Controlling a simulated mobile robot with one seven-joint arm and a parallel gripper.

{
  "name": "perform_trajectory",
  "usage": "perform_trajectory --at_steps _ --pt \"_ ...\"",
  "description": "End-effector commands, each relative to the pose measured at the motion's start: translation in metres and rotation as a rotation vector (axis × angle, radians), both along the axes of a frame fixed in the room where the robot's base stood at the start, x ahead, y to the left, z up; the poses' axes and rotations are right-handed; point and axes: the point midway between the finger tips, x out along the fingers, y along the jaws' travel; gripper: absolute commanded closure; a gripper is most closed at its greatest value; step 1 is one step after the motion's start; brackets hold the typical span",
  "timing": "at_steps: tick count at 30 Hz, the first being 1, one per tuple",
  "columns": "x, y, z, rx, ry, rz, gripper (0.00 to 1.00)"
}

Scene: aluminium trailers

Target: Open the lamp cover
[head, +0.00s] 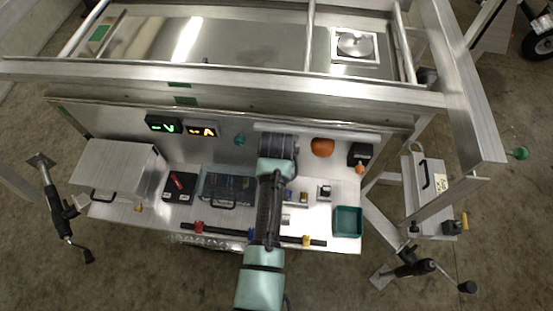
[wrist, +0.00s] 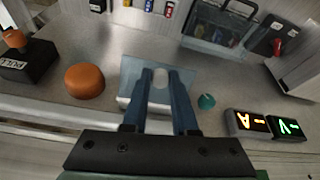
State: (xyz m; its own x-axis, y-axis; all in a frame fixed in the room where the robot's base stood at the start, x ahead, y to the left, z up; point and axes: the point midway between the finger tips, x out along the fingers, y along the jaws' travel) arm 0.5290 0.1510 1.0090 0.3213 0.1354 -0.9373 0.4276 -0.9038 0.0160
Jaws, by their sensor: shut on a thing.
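A pale bluish, flat rectangular piece that looks like the lamp cover (wrist: 131,76) is at the panel in the middle of the wrist view, partly hidden by my fingers. My gripper (wrist: 161,74) reaches over it with both blue fingers, and a small pale rounded part shows between the fingertips. The gripper is shut on that part, which seems to belong to the cover. An orange dome (wrist: 85,81) stands to the left and a small teal knob (wrist: 206,102) to the right, both apart from the fingers. In the head view my arm hides the cover and fingertips.
Two lit displays (head: 180,127) are on the panel left of my arm. The orange dome (head: 322,147) and a black box (head: 360,154) are to its right. A clear-lidded case (head: 228,188) and a green bin (head: 347,220) stand on the shelf. A metal rail (head: 220,92) crosses above.

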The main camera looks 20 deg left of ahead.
Motion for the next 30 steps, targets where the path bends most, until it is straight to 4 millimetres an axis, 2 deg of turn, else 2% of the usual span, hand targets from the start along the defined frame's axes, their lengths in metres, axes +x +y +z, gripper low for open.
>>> perform_trajectory --at_steps 3,12,29,30 --pt "0.0034 0.0010 0.0079 -0.019 0.073 0.000 1.00" --pt "0.0051 0.0016 0.0139 -0.053 0.187 0.000 1.00" --pt "0.0048 0.0017 0.0146 -0.061 0.217 0.000 1.00" --pt "0.0047 0.0017 0.0145 -0.061 0.216 0.001 0.68"
